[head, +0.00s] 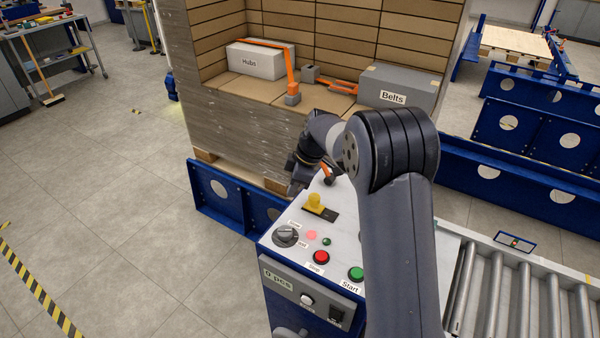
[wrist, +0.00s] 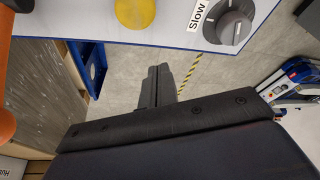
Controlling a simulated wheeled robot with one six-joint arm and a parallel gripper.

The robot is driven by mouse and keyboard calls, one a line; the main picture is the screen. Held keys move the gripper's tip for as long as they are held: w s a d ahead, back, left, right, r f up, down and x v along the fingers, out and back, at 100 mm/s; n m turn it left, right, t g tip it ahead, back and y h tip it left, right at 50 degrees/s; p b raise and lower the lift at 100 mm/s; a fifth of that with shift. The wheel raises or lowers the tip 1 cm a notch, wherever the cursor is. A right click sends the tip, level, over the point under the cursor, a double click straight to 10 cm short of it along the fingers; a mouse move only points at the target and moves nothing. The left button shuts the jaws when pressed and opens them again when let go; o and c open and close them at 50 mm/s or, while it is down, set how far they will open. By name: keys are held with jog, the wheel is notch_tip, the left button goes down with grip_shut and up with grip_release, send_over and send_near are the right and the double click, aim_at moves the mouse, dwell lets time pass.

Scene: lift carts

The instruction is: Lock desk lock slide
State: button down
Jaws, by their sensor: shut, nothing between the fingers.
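The lock slide is a yellow knob (head: 315,203) on a short black track (head: 325,214) on top of the control desk (head: 292,218). In the wrist view the yellow knob (wrist: 135,12) shows at the top edge, cut off. My gripper (wrist: 158,84) points past the desk edge over the floor in the wrist view, its fingers together and holding nothing. In the head view my gripper (head: 297,184) is dark and partly hidden by my wrist, behind the knob and apart from it.
A rotary dial (head: 286,236), a red Stop button (head: 321,257) and a green Start button (head: 356,274) sit near the slide. An orange lever (head: 327,172) stands behind it. A wrapped stack (head: 230,130) rises beyond the desk; rollers (head: 510,300) lie right.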

aim_at(320, 212)
jog(key=shift+x, duration=1)
jog(key=d, duration=0.1)
jog(key=d+p, duration=0.1)
jog(key=d, duration=0.1)
jog(key=shift+s+r, duration=0.15)
jog(key=shift+r, duration=0.05)
jog(key=shift+s+d+f, duration=0.1)
jog(key=shift+d, duration=0.5)
jog(key=shift+s+d+f, duration=0.1)
jog(key=shift+s+d, duration=0.05)
jog(key=shift+d, duration=0.2)
jog(key=s+d+b, duration=0.2)
jog(key=d, duration=0.1)
jog(key=shift+s, duration=0.1)
jog(key=shift+d, duration=0.1)
